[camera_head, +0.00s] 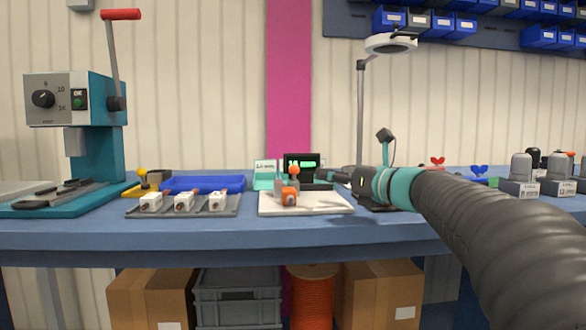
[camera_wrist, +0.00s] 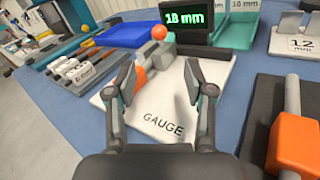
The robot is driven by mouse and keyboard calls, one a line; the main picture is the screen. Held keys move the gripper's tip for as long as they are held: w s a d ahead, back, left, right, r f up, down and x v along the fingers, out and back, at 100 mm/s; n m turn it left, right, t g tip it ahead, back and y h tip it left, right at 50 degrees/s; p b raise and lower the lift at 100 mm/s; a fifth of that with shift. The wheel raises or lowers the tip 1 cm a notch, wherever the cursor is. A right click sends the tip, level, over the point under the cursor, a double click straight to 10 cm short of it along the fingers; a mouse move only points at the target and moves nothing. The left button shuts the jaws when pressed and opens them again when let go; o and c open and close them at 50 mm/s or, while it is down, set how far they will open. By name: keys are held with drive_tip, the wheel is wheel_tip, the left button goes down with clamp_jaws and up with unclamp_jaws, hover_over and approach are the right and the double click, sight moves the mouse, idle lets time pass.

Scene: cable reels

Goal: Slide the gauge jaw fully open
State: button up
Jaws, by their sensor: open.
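The white gauge plate (camera_head: 330,205) lies on the blue bench; in the wrist view the plate (camera_wrist: 165,110) bears the word GAUGE. An orange jaw (camera_head: 288,198) stands on it, with an orange ball knob (camera_head: 294,170) above. In the wrist view the orange jaw (camera_wrist: 138,76) is partly hidden by my left finger, and the knob (camera_wrist: 159,32) shows beyond the fingertips. My gripper (camera_wrist: 160,70) is open and empty, its fingers spread over the plate. In the head view it is small and at the plate's right. A dark display (camera_wrist: 188,24) behind reads about 18 mm.
A grey tray (camera_head: 180,212) with several white blocks stands left of the plate, a blue bin (camera_head: 205,184) behind it. A teal press (camera_head: 95,150) is far left. In the wrist view, another orange block (camera_wrist: 297,138) on a rod stands close at right.

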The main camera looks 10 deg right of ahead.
sight(298, 169)
drive_tip(key=x, duration=1.3)
drive_tip(key=shift+w+a+p, duration=0.25)
drive_tip(key=shift+p, duration=0.15)
clamp_jaws()
